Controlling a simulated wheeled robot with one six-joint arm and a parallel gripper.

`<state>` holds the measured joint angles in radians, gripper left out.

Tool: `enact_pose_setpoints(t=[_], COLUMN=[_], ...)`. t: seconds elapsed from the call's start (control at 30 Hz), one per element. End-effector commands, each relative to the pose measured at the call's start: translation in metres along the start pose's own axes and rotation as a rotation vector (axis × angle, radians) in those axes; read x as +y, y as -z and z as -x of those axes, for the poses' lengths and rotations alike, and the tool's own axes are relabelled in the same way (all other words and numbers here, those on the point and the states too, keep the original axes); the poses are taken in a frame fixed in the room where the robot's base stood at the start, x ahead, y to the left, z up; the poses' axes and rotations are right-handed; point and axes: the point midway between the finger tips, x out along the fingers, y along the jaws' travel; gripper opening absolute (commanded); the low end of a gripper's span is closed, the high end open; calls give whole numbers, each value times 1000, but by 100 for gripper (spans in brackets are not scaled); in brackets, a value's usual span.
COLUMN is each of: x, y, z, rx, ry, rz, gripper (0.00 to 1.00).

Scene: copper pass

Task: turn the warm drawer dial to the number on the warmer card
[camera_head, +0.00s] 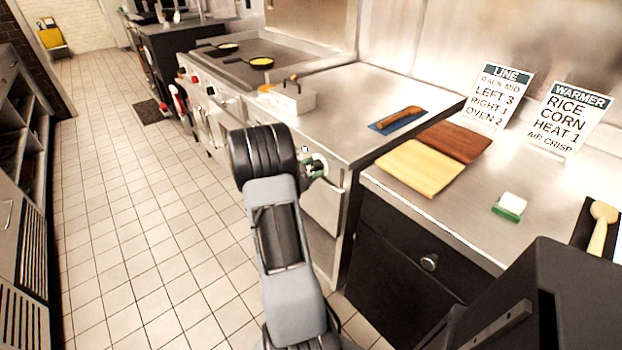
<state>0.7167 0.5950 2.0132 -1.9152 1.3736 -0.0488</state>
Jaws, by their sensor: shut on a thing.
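The warmer card (568,118) stands at the right on the steel counter; it reads RICE, CORN, HEAT 1, AIR CRISP. My gripper (314,169) is at the front of the steel unit, below the counter edge, shut on the warm drawer dial. A pale round part of the dial (322,161) shows beside the fingers. The dial's numbers and pointer are too small and too covered to read. My arm reaches up from the bottom middle and hides part of the drawer front (322,203).
The line card (502,92) stands left of the warmer card. Cutting boards (420,168), a sponge (510,206) and a spatula on a blue cloth (398,120) lie on the counters. The tiled floor (130,220) at left is clear.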

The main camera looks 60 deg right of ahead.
Motion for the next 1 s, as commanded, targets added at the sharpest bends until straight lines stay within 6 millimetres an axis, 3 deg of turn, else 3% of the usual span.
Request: enact_pose_setpoints(t=[0.5,1.0], x=[0,2], y=[2,-1], z=[0,0], rx=[-2,0], ry=[-4,-3], rz=[-347,-426], gripper=[19,19])
